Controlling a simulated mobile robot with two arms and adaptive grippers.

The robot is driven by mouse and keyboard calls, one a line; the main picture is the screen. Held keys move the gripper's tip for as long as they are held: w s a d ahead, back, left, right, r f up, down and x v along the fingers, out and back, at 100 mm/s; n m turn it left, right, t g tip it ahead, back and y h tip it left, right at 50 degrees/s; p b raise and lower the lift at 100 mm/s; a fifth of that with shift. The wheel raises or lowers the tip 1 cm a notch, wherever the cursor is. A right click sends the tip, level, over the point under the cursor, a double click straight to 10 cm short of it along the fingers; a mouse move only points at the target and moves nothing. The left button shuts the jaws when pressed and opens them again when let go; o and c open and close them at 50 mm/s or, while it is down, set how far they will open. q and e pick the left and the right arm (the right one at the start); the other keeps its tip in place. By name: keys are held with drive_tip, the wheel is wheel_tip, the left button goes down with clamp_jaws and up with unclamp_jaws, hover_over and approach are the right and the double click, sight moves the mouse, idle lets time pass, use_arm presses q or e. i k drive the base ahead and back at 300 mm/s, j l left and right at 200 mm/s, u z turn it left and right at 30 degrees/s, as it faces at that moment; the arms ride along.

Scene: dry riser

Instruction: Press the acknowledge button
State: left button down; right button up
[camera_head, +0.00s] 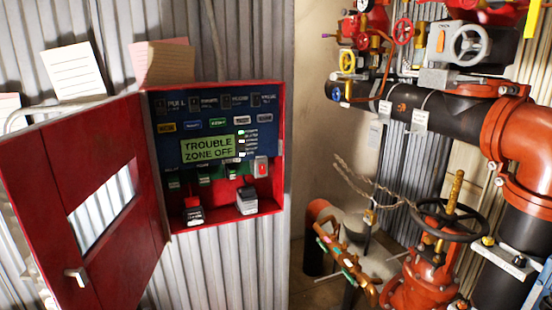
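A red alarm panel box (279,130) is on the corrugated wall, with its windowed red door (130,240) swung open to the left. Its dark blue face has a green display (208,149) reading "TROUBLE ZONE OFF". A red rocker switch (261,167) sits at the lower right of the face. The small lettering is too blurred to tell which one is the acknowledge button. Neither of my grippers is in view.
Paper notes (74,72) stand above the box. To the right are a black pipe (455,115) with orange fittings, several valve handwheels (470,45), and a large dark handwheel (450,220) on an orange valve. The space before the panel face looks clear.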

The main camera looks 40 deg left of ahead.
sight(168, 126)
drive_tip(key=u, duration=1.6)
